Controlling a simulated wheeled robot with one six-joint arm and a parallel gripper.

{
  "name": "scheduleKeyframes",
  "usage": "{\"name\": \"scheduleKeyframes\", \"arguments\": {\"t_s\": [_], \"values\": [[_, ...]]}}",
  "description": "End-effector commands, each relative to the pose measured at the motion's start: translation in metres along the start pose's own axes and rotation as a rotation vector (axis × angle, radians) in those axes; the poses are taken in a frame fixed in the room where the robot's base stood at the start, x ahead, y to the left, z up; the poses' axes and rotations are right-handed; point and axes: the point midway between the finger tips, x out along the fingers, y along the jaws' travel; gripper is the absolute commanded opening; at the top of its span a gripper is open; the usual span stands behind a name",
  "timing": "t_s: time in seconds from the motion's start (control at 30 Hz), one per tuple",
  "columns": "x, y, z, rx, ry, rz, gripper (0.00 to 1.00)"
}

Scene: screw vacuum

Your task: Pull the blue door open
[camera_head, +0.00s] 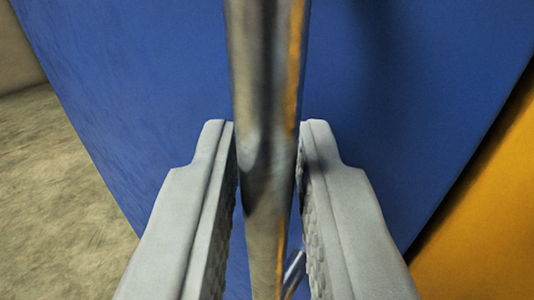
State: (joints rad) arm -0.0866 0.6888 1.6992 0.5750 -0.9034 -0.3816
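The blue door (120,90) fills most of the view, its left edge slanting down past the floor. A long metal bar handle (268,60) runs from top to bottom in front of it, grey with orange reflections along its right side. My gripper (268,160) has one pale grey finger on each side of the bar. Both textured pads appear to touch it near the fingertips, so the gripper looks shut on the handle. A small metal piece, perhaps a handle mount, shows low between the fingers. The handle's ends are out of view or hidden.
A yellow-orange panel (485,225) lies at the lower right, with a dark gap along the door's right edge. A mottled beige floor (50,200) is bare at the left, with a brown wall (15,55) at the upper left.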

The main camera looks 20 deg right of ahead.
Motion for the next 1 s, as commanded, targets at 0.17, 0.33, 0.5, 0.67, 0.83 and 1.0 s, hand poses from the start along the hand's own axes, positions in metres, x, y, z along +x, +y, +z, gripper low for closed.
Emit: {"name": "scheduleKeyframes", "arguments": {"t_s": [0.17,0.33,0.5,0.67,0.83,1.0], "values": [[0.0,0.0,0.0,0.0,0.0,0.0,0.0],[-0.001,0.0,0.0,0.0,0.0,0.001,0.0],[-0.006,-0.006,0.0,0.001,0.001,0.017,0.0],[-0.021,-0.02,0.0,0.001,0.001,0.061,0.0],[-0.044,-0.045,0.0,0.002,0.001,0.144,0.0],[-0.072,-0.079,0.0,0.002,0.0,0.251,0.0]]}}
